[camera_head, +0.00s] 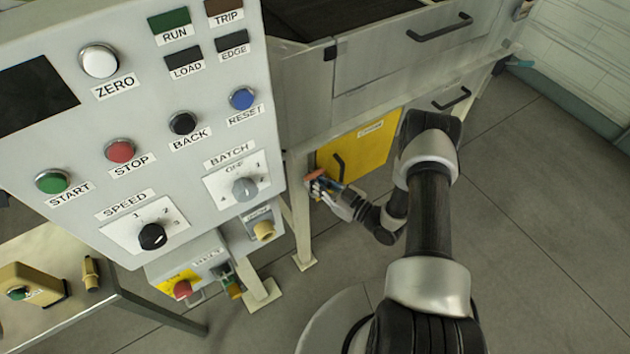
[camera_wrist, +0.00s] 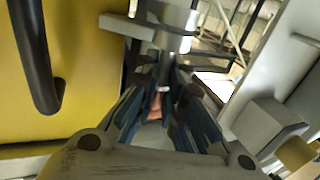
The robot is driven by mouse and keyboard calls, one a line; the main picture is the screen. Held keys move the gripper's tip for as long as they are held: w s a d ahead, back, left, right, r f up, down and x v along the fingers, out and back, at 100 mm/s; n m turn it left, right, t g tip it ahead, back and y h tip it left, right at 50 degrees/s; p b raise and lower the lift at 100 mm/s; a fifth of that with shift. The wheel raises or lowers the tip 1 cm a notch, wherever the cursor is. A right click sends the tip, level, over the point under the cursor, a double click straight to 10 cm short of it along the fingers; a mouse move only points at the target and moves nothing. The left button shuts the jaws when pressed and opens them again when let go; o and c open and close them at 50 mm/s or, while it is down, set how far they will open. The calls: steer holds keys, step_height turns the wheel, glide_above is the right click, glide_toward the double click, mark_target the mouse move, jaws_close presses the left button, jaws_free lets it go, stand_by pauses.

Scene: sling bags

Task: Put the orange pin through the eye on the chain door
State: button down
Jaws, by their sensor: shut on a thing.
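The yellow chain door (camera_head: 372,143) is shut in the machine's lower front, with a black handle (camera_head: 338,165). It fills the left of the wrist view (camera_wrist: 80,90), where the handle (camera_wrist: 36,55) stands close beside my gripper. My gripper (camera_head: 322,187) is at the door's left edge, beside the machine's leg. It is shut on the orange pin (camera_head: 316,174); in the wrist view only a small orange part (camera_wrist: 155,104) shows between the fingers (camera_wrist: 163,100). A grey bracket (camera_wrist: 127,27) sticks out at the door's edge. I cannot make out the eye or whether the pin touches it.
A grey control panel (camera_head: 190,85) stands to the left, with small boxes (camera_head: 190,262) below it. A grey box (camera_wrist: 268,125) is close on the right in the wrist view. The floor (camera_head: 540,220) to the right is clear.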

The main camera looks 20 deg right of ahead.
steer(key=shift+f+b, duration=0.65)
steer(key=shift+f, duration=0.15)
steer(key=c, duration=1.7)
jaws_free()
steer(key=shift+s+f, duration=0.1)
steer(key=shift+o, duration=0.5)
steer(key=shift+s, duration=0.1)
steer(key=v, duration=1.2)
steer(key=shift+d, duration=0.1)
